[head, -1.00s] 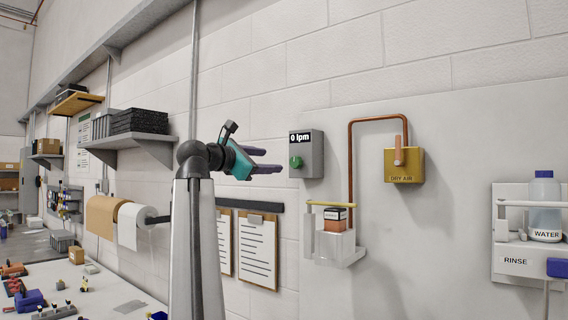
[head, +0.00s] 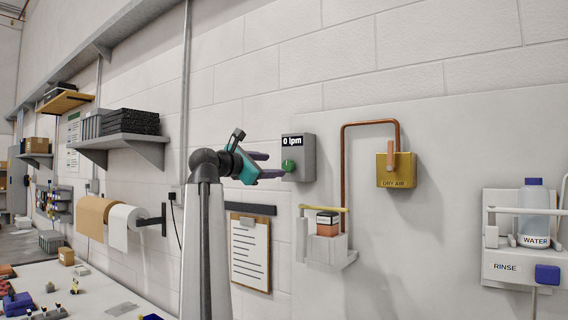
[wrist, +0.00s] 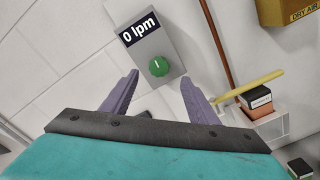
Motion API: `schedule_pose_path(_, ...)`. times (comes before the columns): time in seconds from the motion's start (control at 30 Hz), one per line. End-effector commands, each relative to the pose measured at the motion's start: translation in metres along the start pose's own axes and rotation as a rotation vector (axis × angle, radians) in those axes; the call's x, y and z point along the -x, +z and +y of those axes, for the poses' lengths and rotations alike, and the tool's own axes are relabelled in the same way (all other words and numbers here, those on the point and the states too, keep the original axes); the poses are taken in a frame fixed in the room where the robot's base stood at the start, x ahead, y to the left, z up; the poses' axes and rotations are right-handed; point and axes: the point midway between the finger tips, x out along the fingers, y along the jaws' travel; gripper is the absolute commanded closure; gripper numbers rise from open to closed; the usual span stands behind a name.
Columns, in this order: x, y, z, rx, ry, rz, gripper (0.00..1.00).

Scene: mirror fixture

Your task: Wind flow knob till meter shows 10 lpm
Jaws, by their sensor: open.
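The green flow knob (head: 289,166) sits on the front of a grey meter box (head: 307,160) on the wall. The box's display (head: 293,142) reads "0 lpm". In the wrist view the round knob (wrist: 159,66) has a short pale mark, and the display (wrist: 139,30) also reads 0 lpm. My gripper (head: 274,165) is just left of the knob in the head view, its purple fingers pointing toward it. In the wrist view the fingers (wrist: 158,78) are spread wide and empty, with the knob beyond and between the tip lines. I see no contact with the knob.
Right of the box, a copper pipe (head: 343,165) runs to a yellow DRY AIR box (head: 396,169). Below it, a small wall shelf (head: 328,254) holds an orange-and-black box and a yellow bar (head: 323,209). A clipboard (head: 250,250) hangs below my gripper.

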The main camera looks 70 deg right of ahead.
Motion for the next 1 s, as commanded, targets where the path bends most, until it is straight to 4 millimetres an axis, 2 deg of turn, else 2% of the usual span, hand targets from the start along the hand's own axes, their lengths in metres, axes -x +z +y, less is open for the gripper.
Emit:
schedule_pose_path(0.3,-0.047,0.003,0.002,0.001,-0.001,0.000,0.46)
schedule_pose_path(0.5,-0.069,0.001,0.002,0.000,0.000,0.000,0.46)
schedule_pose_path(0.7,-0.078,0.000,0.001,-0.001,0.002,0.001,0.46)
schedule_pose_path(1.0,-0.078,-0.001,0.001,0.000,0.002,0.002,0.48)
